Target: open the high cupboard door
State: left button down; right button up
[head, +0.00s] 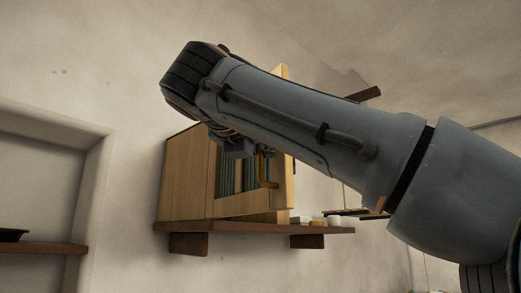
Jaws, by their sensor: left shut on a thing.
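The high cupboard (187,180) is a light wooden box on the wall, in the middle of the head view. Its door (283,187) stands partly open at the right, and upright greenish things (230,178) show inside. A brass-coloured handle (263,172) is on the door. My left gripper (251,150) is at the upper part of the handle and shut on it. My large grey arm crosses in front and hides the cupboard's top and much of the door. The right gripper is not in view.
A dark wooden shelf (255,229) on brackets runs below the cupboard. Small containers (318,222) stand on its right part. A wall niche (45,185) at the left has a dark dish (12,235) on its ledge. The wall between niche and cupboard is bare.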

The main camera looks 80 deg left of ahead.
pick_arm(q)
jog(key=c, duration=1.7)
grip_release()
jog(key=shift+d, duration=0.15)
jog(key=shift+w+d+r, duration=0.1)
jog(key=shift+d, duration=0.05)
jog(key=v, duration=0.7)
jog(key=shift+d, duration=0.25)
